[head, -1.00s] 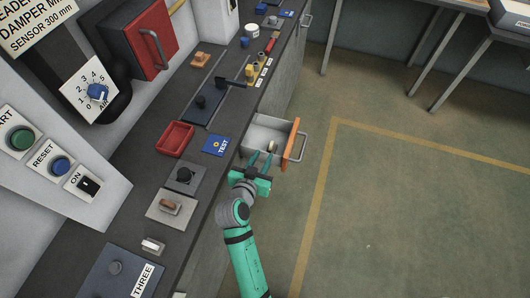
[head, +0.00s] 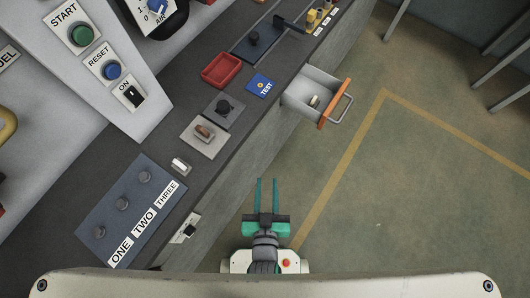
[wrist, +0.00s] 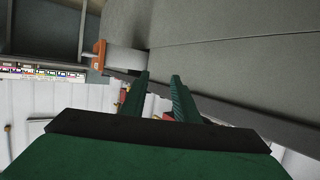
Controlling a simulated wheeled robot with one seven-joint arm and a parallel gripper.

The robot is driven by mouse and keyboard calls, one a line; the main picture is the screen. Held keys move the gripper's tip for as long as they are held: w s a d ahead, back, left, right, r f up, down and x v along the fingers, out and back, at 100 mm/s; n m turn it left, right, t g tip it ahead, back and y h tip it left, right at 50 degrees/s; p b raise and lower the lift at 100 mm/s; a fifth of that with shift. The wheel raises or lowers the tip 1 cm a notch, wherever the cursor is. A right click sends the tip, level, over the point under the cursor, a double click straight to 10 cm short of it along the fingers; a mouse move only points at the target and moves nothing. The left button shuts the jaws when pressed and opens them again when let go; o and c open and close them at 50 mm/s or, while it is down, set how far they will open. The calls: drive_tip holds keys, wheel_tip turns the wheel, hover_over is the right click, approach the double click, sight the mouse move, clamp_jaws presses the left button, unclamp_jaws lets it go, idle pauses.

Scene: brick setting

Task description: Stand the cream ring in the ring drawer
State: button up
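The ring drawer (head: 294,96) is pulled out from the bench side, with a grey inside, an orange front and a metal handle. A small cream piece, which looks like the cream ring (head: 314,101), is inside it near the front. It seems to stand on edge, but it is too small to be sure. My gripper (head: 267,181) is open and empty, apart from the drawer, below it in the head view. In the wrist view my gripper (wrist: 160,78) has its fingers spread with nothing between them, and the drawer (wrist: 125,58) shows beyond. The ring is hidden there.
The bench top (head: 155,140) carries a red tray (head: 222,70), a blue TEST card (head: 261,86), a knob panel (head: 125,205) and a brown-handled switch plate (head: 204,134). The bench side (head: 236,165) is left of my gripper. Open floor (head: 420,200) lies right.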

drive_tip(key=s+r+t, duration=0.1)
drive_tip(key=s+r, duration=0.5)
drive_tip(key=s, duration=0.2)
drive_tip(key=shift+s+a+r, duration=0.25)
drive_tip(key=shift+r, duration=0.05)
